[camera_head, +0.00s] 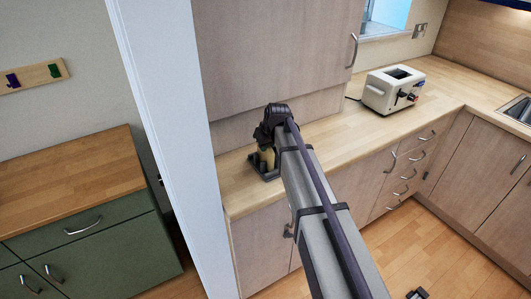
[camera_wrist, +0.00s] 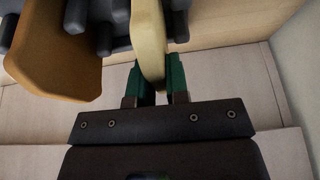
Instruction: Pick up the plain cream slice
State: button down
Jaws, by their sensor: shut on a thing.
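The plain cream slice (camera_wrist: 149,42) stands on edge between the green fingers of my gripper (camera_wrist: 158,76) in the wrist view. My gripper is shut on its near end; the far part of the slice runs out of the top of the picture. In the head view my gripper (camera_head: 275,118) is over a dark rack (camera_head: 264,175) on the counter, and a pale bit of slice shows below it. The wrist view shows the rack's dark posts (camera_wrist: 105,22) just left of the slice. I cannot tell whether the slice still touches the rack.
An orange-brown slab (camera_wrist: 55,62) is close left of my gripper in the wrist view. A cream toaster (camera_head: 394,90) stands farther along the wooden counter (camera_head: 335,130), with clear counter between. A wall cabinet (camera_head: 270,55) rises behind my gripper.

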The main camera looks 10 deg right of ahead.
notch_tip(320, 180, up, 10)
jog(key=p, duration=1)
jog(key=shift+r, duration=0.2)
jog(key=shift+f, duration=0.15)
